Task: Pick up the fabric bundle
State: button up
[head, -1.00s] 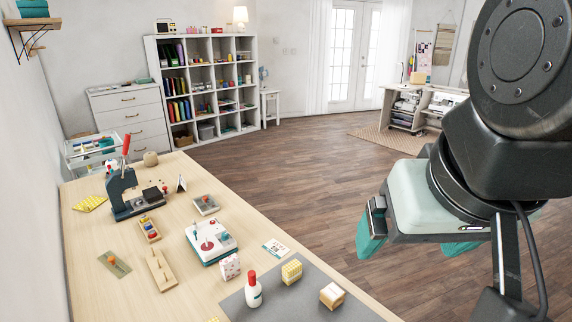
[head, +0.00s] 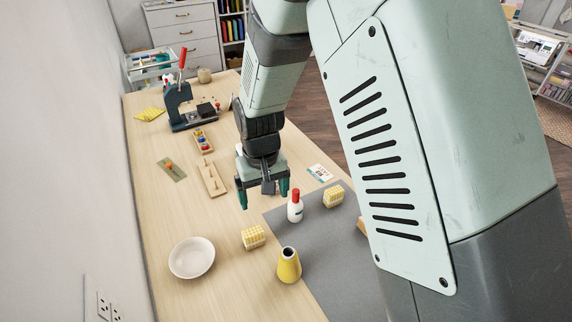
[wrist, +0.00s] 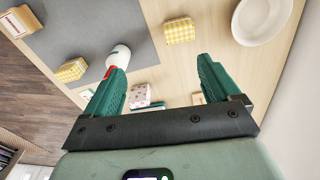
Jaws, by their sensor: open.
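Two yellow checked fabric bundles lie on the table in the head view. One (head: 253,237) is on the wood near the mat's left edge; the other (head: 333,196) is on the grey mat. They also show in the wrist view, the first at top centre (wrist: 179,31) and the second at left (wrist: 71,70). A white block with pink spots (wrist: 138,97) shows between my fingers in the wrist view. Which one the task means, I cannot tell. My gripper (head: 263,192) is open and empty, pointing down above the table, farther back than the first checked bundle. Its fingers (wrist: 160,66) touch none of them.
A white bottle with a red cap (head: 295,207) stands close to my gripper's right finger. A yellow vase (head: 289,266) and a white bowl (head: 192,258) stand nearer the camera. A wooden tool (head: 212,178) lies at left. My arm hides part of the mat's right side.

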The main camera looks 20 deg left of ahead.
send_over(253, 231)
jog(key=shift+n, duration=0.3)
jog(key=f, duration=0.5)
jog(key=shift+w+d+f, duration=0.1)
jog(key=shift+d+f, duration=0.1)
jog(key=shift+d, duration=0.2)
notch_tip(253, 231, down, 5)
jog(key=shift+r, duration=0.15)
jog(key=f, duration=0.3)
jog(key=a+f, duration=0.1)
jog(key=f, duration=0.1)
jog(key=shift+f, duration=0.3)
